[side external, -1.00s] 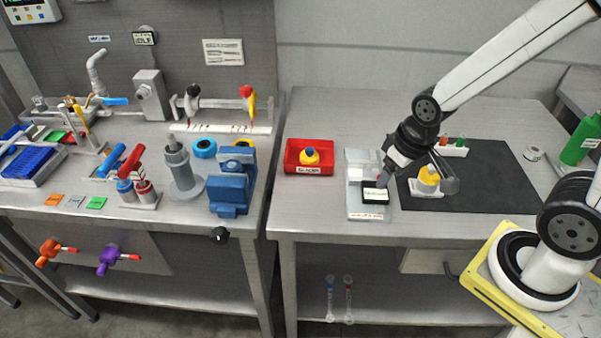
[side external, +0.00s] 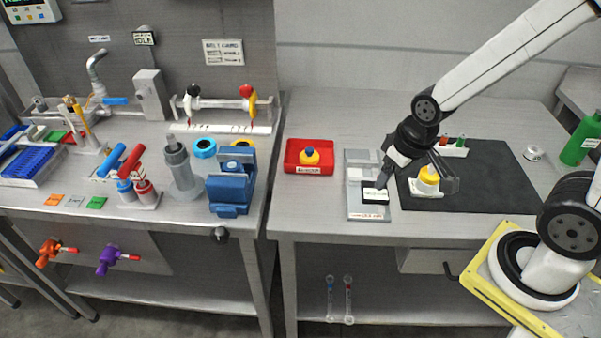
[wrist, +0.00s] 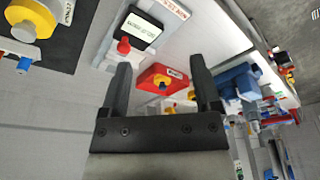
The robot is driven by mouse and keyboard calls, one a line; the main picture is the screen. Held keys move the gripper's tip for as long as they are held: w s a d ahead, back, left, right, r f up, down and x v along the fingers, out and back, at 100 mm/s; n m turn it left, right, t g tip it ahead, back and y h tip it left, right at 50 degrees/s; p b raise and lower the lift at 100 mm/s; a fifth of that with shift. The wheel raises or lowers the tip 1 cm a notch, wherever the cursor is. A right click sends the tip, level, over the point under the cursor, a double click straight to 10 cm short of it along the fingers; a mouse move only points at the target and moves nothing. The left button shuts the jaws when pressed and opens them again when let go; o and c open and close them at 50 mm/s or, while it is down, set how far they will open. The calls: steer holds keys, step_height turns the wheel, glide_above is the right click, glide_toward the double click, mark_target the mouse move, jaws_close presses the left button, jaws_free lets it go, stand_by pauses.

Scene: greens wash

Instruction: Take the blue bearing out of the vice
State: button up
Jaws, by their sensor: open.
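The blue vice (side external: 229,190) stands at the right front of the left bench; it also shows in the wrist view (wrist: 238,82). My gripper (wrist: 160,65) is open and empty. In the side view it is over the right bench, far right of the vice, near the grey plate with the black labelled box.
A red bin (side external: 293,163) holding a yellow-and-blue piece lies between my gripper and the vice. A grey cylinder stand (side external: 181,167) rises just left of the vice. A gap separates the benches.

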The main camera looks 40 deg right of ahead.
steer(key=shift+o, duration=0.7)
steer(key=shift+w, duration=0.1)
steer(key=m+g, duration=0.2)
steer(key=m, duration=0.8)
glide_above(232, 165)
steer(key=d, duration=0.1)
steer(key=shift+s+d+r, duration=0.15)
steer(key=shift+s+d, duration=0.05)
steer(key=shift+s, duration=0.05)
steer(key=shift+w+a+m+g, duration=0.3)
steer(key=shift+w+a+m, duration=0.1)
steer(key=shift+a, duration=0.25)
steer(key=shift+f, duration=0.25)
steer(key=shift+s+f, duration=0.1)
steer(key=shift+f, duration=3.7)
